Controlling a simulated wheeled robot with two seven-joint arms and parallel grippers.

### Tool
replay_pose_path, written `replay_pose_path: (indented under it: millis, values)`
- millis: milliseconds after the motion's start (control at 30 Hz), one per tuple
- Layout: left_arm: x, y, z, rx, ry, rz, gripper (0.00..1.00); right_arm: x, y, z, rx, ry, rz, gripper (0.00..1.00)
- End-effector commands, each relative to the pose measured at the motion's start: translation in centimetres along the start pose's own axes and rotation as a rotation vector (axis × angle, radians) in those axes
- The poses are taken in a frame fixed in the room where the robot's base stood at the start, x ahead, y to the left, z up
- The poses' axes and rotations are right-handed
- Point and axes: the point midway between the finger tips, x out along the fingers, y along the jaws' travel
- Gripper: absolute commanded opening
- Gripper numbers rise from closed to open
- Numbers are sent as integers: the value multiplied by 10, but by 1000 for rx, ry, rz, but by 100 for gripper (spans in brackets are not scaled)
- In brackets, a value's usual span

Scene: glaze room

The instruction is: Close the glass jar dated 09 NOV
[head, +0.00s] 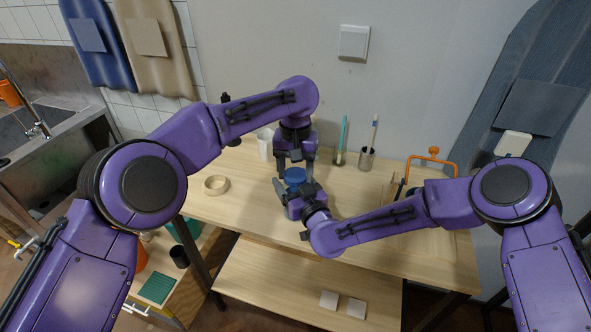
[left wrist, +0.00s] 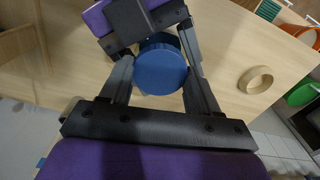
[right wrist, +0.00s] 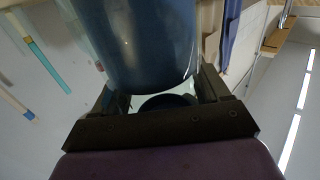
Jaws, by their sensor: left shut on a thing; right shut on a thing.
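A round blue lid (head: 294,174) is near the middle of the worktable in the head view. My left gripper (head: 295,167) points down from above and is shut on this lid, which also fills the gap between its fingers in the left wrist view (left wrist: 160,70). My right gripper (head: 292,189) reaches in from the side, just below the lid, and is shut on the jar. The jar's dark blue-grey body (right wrist: 145,45) looms between its fingers in the right wrist view. The date label is not visible. I cannot tell whether the lid is seated on the jar.
A tape roll (head: 216,185) lies left of the grippers. A white cup (head: 265,144) and a metal brush holder (head: 367,159) stand behind. An orange-handled tool (head: 432,158) is at the right. The table's front edge is close; a lower shelf (head: 290,290) holds two tiles.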

Motion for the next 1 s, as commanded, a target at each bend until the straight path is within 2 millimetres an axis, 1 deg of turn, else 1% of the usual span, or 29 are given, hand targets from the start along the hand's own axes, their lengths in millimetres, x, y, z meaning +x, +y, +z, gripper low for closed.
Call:
replay_pose_path:
  millis: [167, 200, 233, 267, 533, 633, 800, 900, 1000]
  values:
    - [0, 0, 0, -2, 0, 1, 25, 0, 0, 2, 0, -3, 0, 0]
    - [0, 0, 0, -2, 0, 1, 74, 0, 0, 2, 0, -3, 0, 0]
    - [0, 0, 0, -2, 0, 1, 84, 0, 0, 2, 0, -3, 0, 0]
    - [0, 0, 0, -2, 0, 1, 87, 0, 0, 2, 0, -3, 0, 0]
    - [-1, 0, 0, -3, 1, 0, 87, 0, 0, 2, 0, -3, 0, 0]
    - [-12, 0, 0, -3, 2, -1, 87, 0, 0, 2, 0, -3, -1, 0]
    - [-36, 1, 0, -3, 3, 0, 87, 0, 0, 2, 0, -3, -1, 0]
    - [-44, 0, 0, -4, 1, 0, 87, 0, 0, 2, 0, -3, -1, 0]
    - [-45, 0, 0, -4, 0, 0, 87, 0, 0, 2, 0, -3, -1, 0]
